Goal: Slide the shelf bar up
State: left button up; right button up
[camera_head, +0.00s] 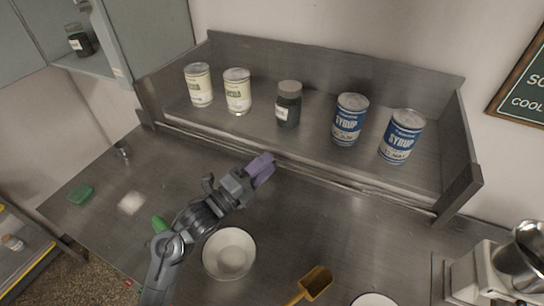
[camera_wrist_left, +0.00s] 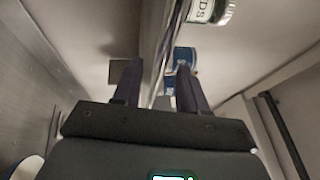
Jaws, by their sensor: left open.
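The shelf bar (camera_head: 335,181) is a thin metal rail running along the low front edge of the steel shelf (camera_head: 320,155). My left gripper (camera_head: 263,166), with purple fingers, is at the bar near the middle of its length. In the left wrist view, the two fingers (camera_wrist_left: 158,64) are apart, and the bar (camera_wrist_left: 166,52) runs between them in the picture. I cannot tell whether either finger touches it. My right gripper is in neither view.
Two cream cans (camera_head: 237,92), a dark jar (camera_head: 288,104) and two blue syrup cans (camera_head: 348,120) stand on the shelf behind the bar.

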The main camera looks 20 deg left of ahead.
pick_arm(q)
jog(key=shift+p+x, duration=0.3)
jog(key=shift+x, duration=1.1)
grip_shut()
